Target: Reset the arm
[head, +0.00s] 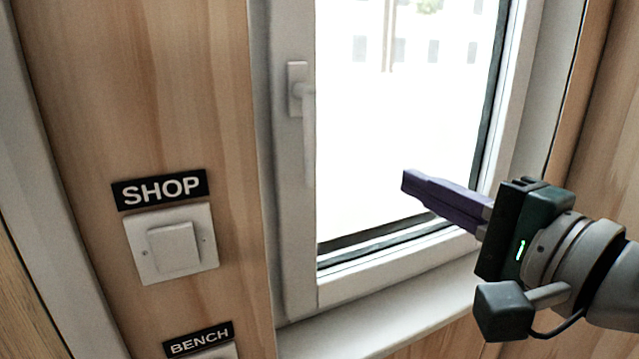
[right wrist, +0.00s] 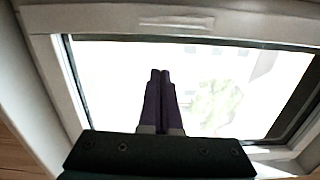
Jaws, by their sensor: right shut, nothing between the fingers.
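My right gripper (head: 406,181) comes in from the right in the head view, with its purple fingers pointing left in front of the window pane. Its fingers are shut together with nothing between them. In the right wrist view the shut fingertips (right wrist: 160,74) show against the bright glass. The gripper looks apart from the window frame and handle. My left gripper is not in view.
A white-framed window (head: 291,200) has a handle (head: 297,88) on its left side and a sill (head: 400,315) below. On the wood wall at left are a light switch (head: 174,246) under a SHOP label (head: 160,189) and a BENCH label (head: 198,339) lower down.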

